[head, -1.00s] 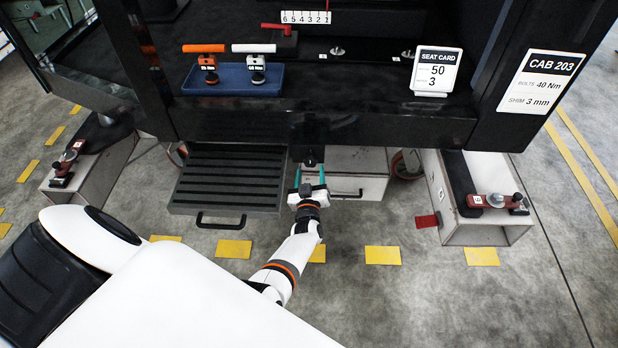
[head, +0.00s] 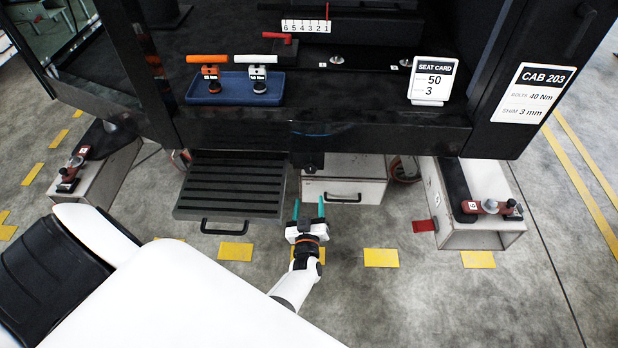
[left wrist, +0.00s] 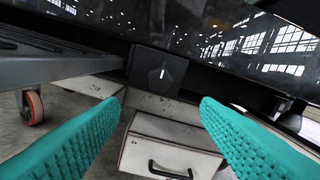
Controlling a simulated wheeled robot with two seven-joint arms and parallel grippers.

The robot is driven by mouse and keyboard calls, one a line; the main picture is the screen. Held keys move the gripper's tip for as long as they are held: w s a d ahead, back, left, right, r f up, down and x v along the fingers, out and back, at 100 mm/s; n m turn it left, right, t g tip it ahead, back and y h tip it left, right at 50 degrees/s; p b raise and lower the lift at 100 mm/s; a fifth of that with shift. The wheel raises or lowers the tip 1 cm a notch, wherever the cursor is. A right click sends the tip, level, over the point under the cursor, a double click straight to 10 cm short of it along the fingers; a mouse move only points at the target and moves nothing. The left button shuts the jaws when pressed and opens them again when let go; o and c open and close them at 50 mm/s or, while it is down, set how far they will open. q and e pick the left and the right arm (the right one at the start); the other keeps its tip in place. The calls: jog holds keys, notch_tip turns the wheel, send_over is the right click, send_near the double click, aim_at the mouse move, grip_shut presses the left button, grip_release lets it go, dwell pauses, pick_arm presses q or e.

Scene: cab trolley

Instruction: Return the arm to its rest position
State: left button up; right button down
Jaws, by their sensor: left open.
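My left gripper (head: 309,212) is open and empty in the head view, its two teal fingers pointing at the cab's front, right of the slatted step (head: 232,182). In the left wrist view the fingers (left wrist: 162,118) stand wide apart with nothing between them. Beyond them is a dark block with a black knob (left wrist: 160,76) that has a white mark, under the cab's edge. The same block shows in the head view (head: 309,162), apart from the fingertips. My right gripper is in neither view.
Below the block is a pale drawer box (head: 343,178) with a black handle. A blue tray (head: 235,90) with an orange-handled and a white-handled tool stands on the cab floor. A seat card (head: 433,80) stands to the right.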

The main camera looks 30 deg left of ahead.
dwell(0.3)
pick_arm(q)
jog(key=s+d+f+m+g+h, duration=0.3)
jog(key=s+d+f+m+h, duration=0.1)
jog(key=s+f, duration=0.25)
jog(key=s+d+f+m+g+h, duration=0.3)
jog(key=s+d+f+m+h, duration=0.15)
jog(key=f, duration=0.25)
jog(key=s+d+f+m+g, duration=0.1)
jog(key=s+f+m+g, duration=0.2)
jog(key=s, duration=0.6)
jog(key=s+f+g, duration=0.3)
jog(key=s+g, duration=0.1)
jog(key=s, duration=0.6)
jog(key=s+a+r+g+p, duration=0.1)
jog(key=s+r+p, duration=0.4)
jog(key=s+p, duration=0.7)
jog(key=shift+s+a+r+h+p, duration=0.15)
jog(key=shift+s+a+h+p, duration=0.25)
jog(key=shift+p, duration=0.6)
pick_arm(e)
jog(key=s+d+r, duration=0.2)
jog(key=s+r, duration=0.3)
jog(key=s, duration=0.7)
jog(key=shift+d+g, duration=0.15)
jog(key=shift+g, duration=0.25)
